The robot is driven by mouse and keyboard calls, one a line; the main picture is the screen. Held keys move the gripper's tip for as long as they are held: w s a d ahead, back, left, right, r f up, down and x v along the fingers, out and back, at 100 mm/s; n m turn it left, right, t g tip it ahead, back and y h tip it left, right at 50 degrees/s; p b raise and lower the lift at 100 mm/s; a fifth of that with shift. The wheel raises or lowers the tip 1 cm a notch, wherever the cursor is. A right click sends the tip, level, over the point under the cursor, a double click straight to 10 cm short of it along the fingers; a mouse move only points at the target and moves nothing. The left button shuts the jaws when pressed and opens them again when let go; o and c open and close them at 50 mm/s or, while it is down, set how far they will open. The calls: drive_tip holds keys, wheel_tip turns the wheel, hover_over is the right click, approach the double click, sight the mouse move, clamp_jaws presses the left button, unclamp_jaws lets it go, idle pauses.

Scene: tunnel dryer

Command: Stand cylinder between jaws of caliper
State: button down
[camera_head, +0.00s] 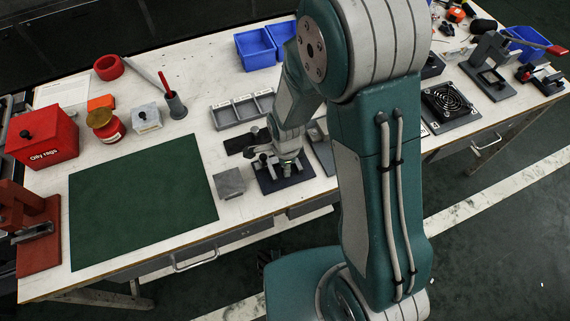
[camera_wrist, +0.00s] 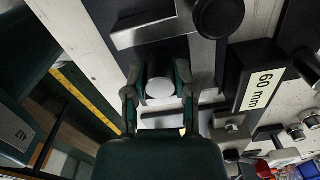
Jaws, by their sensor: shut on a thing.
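My gripper (camera_wrist: 160,98) is shut on a grey cylinder (camera_wrist: 160,87), whose round pale end faces the wrist camera. One finger is on each side of it. A grey metal caliper (camera_wrist: 150,30) with a black round knob lies just beyond the fingertips on a dark base. A black block labelled "60 mm" stands to the right of the gripper in the wrist view. In the head view my gripper (camera_head: 289,160) is low over the caliper's dark base plate (camera_head: 296,181), and the cylinder cannot be made out there. Whether the cylinder touches the base is unclear.
A grey block (camera_head: 230,183) stands left of the base plate. A grey divided tray (camera_head: 243,109) and blue bins (camera_head: 256,48) lie behind. A green mat (camera_head: 140,200) covers the left of the bench.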

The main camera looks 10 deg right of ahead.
drive_tip(key=c, duration=0.9)
unclamp_jaws()
drive_tip(key=shift+f, duration=0.1)
drive_tip(key=o, duration=0.5)
drive_tip(key=shift+a, duration=0.1)
drive_tip(key=shift+c, duration=0.2)
drive_tip(key=shift+a, duration=0.1)
drive_tip(key=shift+r, duration=0.5)
wheel_tip(320, 180, up, 12)
drive_tip(key=s+d+r+n+t, duration=0.2)
drive_tip(key=s+d+r+n, duration=0.3)
drive_tip(key=r+n, duration=0.3)
drive_tip(key=s+d+r+n+t, duration=0.3)
drive_tip(key=s+d+r+n, duration=0.3)
drive_tip(key=r+n, duration=0.3)
drive_tip(key=shift+s+r+t, duration=0.3)
drive_tip(key=shift+s+r, duration=0.1)
drive_tip(key=shift+s, duration=0.4)
